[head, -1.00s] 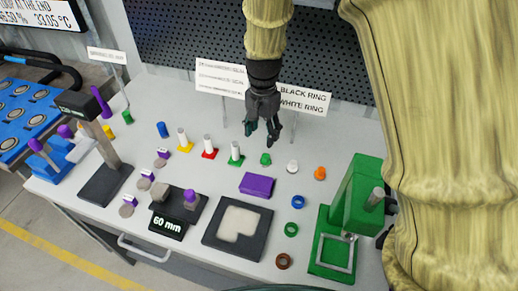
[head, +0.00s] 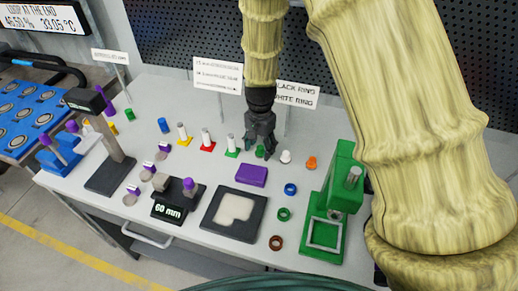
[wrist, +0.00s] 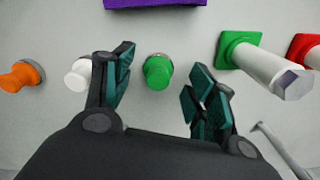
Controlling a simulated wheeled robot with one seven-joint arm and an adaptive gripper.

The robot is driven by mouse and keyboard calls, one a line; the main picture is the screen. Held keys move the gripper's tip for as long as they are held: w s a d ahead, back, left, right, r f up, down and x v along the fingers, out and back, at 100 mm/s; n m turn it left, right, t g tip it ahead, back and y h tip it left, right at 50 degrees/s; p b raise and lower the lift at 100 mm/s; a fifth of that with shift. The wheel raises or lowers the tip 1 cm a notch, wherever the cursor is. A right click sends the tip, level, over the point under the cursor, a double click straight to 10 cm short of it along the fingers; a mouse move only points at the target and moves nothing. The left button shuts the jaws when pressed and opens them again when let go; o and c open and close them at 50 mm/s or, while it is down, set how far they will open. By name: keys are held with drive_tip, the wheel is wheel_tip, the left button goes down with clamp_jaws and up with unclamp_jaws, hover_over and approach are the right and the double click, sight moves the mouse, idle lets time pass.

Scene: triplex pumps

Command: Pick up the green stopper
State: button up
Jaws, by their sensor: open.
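The green stopper (wrist: 158,71) stands on the table between my open fingers in the wrist view, a little beyond their tips and apart from both. In the head view the stopper (head: 261,150) is partly hidden by my gripper (head: 263,152), which points down at it. In the wrist view my gripper (wrist: 160,90) is open and empty. The left finger is close to the white stopper (wrist: 78,74) and partly covers it.
An orange stopper (wrist: 21,76) stands left of the white one in the wrist view. A white cylinder on a green base (wrist: 265,70) stands on the right. A purple block (head: 251,175) lies in front of my gripper. A green press (head: 333,205) stands at the right.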

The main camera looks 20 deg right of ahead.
drive_tip(key=shift+s+d+r, duration=0.1)
drive_tip(key=shift+s, duration=0.6)
drive_tip(key=shift+w+f, duration=0.7)
drive_tip(key=shift+w, duration=0.15)
drive_tip(key=shift+c, duration=0.5)
drive_tip(key=shift+s+r, duration=0.35)
drive_tip(key=shift+s, duration=0.1)
drive_tip(key=c, duration=1)
drive_tip(key=shift+w+f, duration=0.15)
drive_tip(key=shift+w, duration=0.1)
drive_tip(key=shift+s, duration=0.1)
drive_tip(key=shift+r+b, duration=0.35)
drive_tip(key=shift+r, duration=0.5)
drive_tip(key=shift+c, duration=0.2)
drive_tip(key=shift+r+b, duration=0.3)
drive_tip(key=shift+r, duration=0.65)
drive_tip(key=s+a+b, duration=0.1)
drive_tip(key=s, duration=0.4)
drive_tip(key=s+a+r+b, duration=0.1)
drive_tip(key=s+a, duration=0.1)
drive_tip(key=s, duration=0.3)
drive_tip(key=s+a+b, duration=0.1)
drive_tip(key=s, duration=0.4)
drive_tip(key=shift+s+a+r, duration=0.2)
drive_tip(key=shift+r, duration=0.05)
